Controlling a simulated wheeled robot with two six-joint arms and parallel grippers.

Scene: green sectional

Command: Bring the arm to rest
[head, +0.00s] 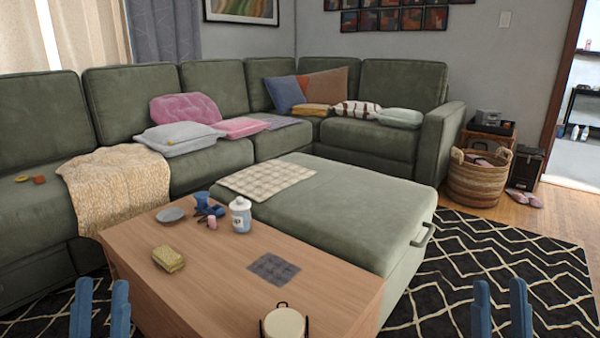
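My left gripper (101,308) shows at the bottom left, its two blue fingers upright and apart, with nothing between them. My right gripper (501,308) shows at the bottom right, also with its blue fingers apart and empty. Both grippers are cut off by the lower edge of the picture. The left one is in front of the wooden table's left side, and the right one is over the patterned rug, clear of the table. Neither appears to touch anything. The rest of both arms is out of view.
The wooden table (215,268) holds a white jar (240,215), a sponge (168,259), a grey plate (171,214), a grey cloth (273,268) and a round cream-topped item (284,326). The green ottoman (345,215) and sectional (215,88) stand behind. Open rug (500,265) lies right.

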